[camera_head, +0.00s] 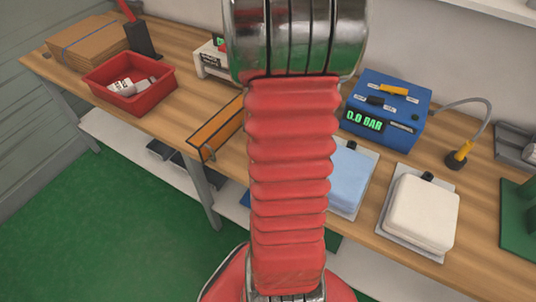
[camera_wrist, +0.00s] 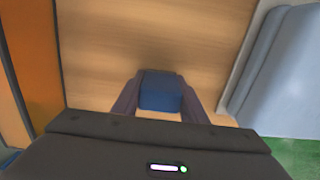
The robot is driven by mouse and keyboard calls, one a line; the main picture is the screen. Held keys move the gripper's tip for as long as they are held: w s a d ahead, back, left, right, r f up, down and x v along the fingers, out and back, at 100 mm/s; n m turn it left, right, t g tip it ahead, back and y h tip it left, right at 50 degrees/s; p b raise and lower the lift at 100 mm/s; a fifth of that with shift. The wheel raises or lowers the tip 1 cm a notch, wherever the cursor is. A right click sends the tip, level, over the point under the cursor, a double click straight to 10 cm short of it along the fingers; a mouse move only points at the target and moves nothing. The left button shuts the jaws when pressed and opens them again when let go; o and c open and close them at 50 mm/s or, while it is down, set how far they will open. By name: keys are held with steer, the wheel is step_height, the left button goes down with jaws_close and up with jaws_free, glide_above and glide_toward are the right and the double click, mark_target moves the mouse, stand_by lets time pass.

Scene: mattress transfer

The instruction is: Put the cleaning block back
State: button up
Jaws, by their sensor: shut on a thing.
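In the wrist view a small dark blue block (camera_wrist: 160,98), which I take to be the cleaning block, sits between the two dark fingers of my gripper (camera_wrist: 160,86). The fingers are shut on its left and right sides. Brown wood of the bench (camera_wrist: 150,35) lies beyond it, with a soft shadow close to the block. I cannot tell whether the block touches the wood. In the head view my red arm hides the gripper and the block.
An orange-sided holder (camera_head: 215,125) lies left of my arm, a light blue pad (camera_head: 349,180) right of it. Further right are a white pad (camera_head: 422,212) and a blue pressure box (camera_head: 385,105) reading 0.0 BAR. A red bin (camera_head: 130,82) and cardboard (camera_head: 88,42) stand left.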

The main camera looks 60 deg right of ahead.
steer(key=o, duration=1.2)
steer(key=shift+r, duration=0.1)
step_height(320, 180, up, 12)
stand_by(0.6)
steer(key=w+a+r+m+t, duration=0.1)
steer(key=a+r+m+t, duration=0.1)
steer(key=a+m, duration=0.4)
steer(key=a+r+m+t, duration=0.1)
steer(key=a+r+m, duration=0.4)
steer(key=a, duration=0.9)
steer(key=w+a+r+m+t, duration=0.1)
steer(key=a+r+m+t, duration=0.1)
steer(key=a+m, duration=0.6)
steer(key=shift+w+a+r+t, duration=0.2)
steer(key=shift+a+r, duration=0.2)
steer(key=shift+a, duration=0.2)
steer(key=shift+w+a+r+t, duration=0.15)
steer(key=shift+a+r, duration=0.2)
steer(key=shift+a, duration=0.25)
